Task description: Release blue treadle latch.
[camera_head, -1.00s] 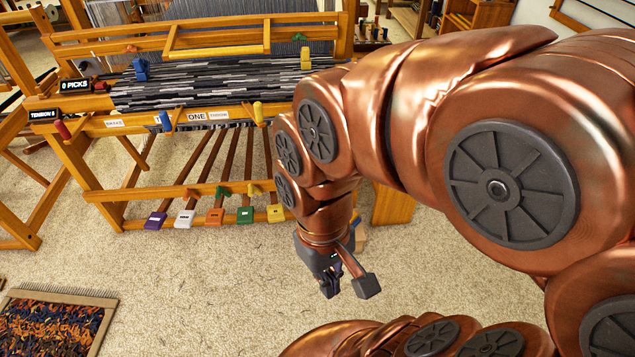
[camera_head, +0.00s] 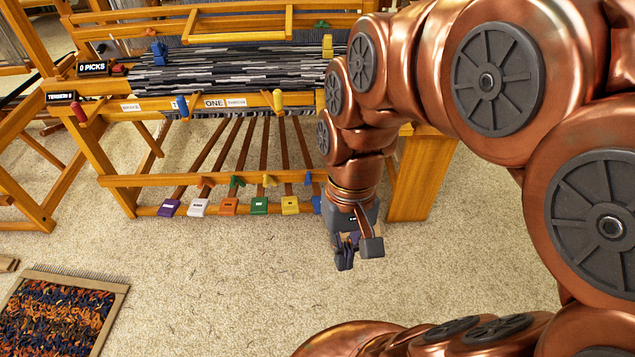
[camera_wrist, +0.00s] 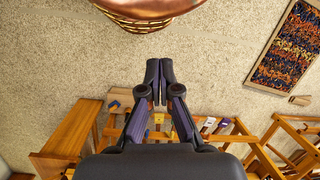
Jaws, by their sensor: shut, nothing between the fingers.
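The blue treadle latch (camera_head: 308,178) is a small blue piece on the loom's low wooden bar, at the right end of a row of coloured latches. Below it, the blue treadle (camera_head: 316,204) shows only in part, its right side hidden behind my arm. My gripper (camera_head: 345,261) points down over the carpet, in front of and to the right of the blue treadle, apart from the loom. In the wrist view, my gripper's dark fingers (camera_wrist: 160,76) lie side by side, shut and empty.
Purple, white, orange, green and yellow treadles lie left of the blue one; the yellow treadle (camera_head: 290,205) is nearest it. The loom's right leg (camera_head: 418,185) stands behind my arm. A woven mat frame (camera_head: 118,300) lies at lower left. Carpet in front is open.

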